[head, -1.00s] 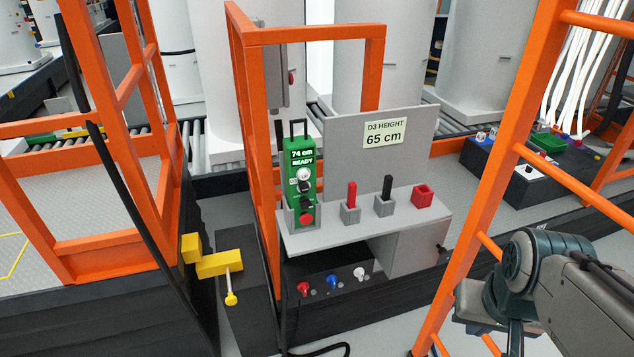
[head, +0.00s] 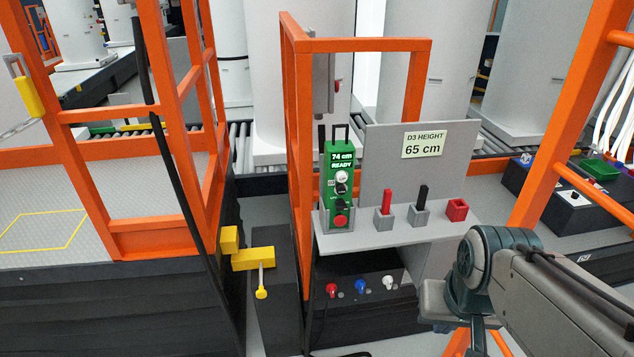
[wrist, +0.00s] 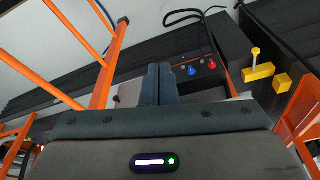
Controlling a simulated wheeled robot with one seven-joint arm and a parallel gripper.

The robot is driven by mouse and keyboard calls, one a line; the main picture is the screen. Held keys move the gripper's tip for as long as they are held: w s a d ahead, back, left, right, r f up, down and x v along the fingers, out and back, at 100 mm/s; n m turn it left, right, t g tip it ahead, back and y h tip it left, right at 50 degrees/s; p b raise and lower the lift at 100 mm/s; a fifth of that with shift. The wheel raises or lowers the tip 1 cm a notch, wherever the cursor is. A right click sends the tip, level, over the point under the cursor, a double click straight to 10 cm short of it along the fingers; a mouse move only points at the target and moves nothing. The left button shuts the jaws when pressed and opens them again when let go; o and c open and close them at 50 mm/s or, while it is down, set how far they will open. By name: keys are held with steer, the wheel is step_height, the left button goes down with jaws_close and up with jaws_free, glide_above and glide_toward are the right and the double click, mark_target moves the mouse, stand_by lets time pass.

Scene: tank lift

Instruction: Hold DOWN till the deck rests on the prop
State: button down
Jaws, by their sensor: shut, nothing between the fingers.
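The green control box (head: 338,185) stands upright in a grey holder on the grey shelf. Its display reads "74 cm READY", with a white button, a black one and a red one below. The deck (head: 110,215) is the grey platform at the left with orange rails. A yellow prop-like bracket (head: 253,259) with a hanging yellow pin sits beside the deck edge; it also shows in the wrist view (wrist: 259,72). My gripper's fingers (wrist: 158,85) are shut and empty in the wrist view, apart from the control box. In the head view the fingertips are hidden or unclear.
A sign (head: 423,144) reads "D3 HEIGHT 65 cm". Red and black handles (head: 422,200) and a red socket (head: 456,209) stand on the shelf. Red, blue and white plugs (head: 360,286) sit below. Orange rails (head: 560,160) rise near my arm.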

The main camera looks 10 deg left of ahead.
steer(key=shift+a, duration=0.15)
steer(key=w+a+m+y+p, duration=0.1)
steer(key=w+a+m+y, duration=0.1)
steer(key=w+a+y, duration=0.3)
steer(key=w+a+m+y+p, duration=0.1)
steer(key=w+a+m+y, duration=0.15)
steer(key=a, duration=0.45)
steer(key=w+a+m+t+y, duration=0.1)
steer(key=w+m+t+y, duration=0.2)
steer(key=w, duration=0.9)
steer(key=m+t+p, duration=0.1)
steer(key=m, duration=0.1)
steer(key=shift+w+a+r+m, duration=0.15)
steer(key=shift+r+m, duration=0.2)
steer(key=shift+r, duration=0.05)
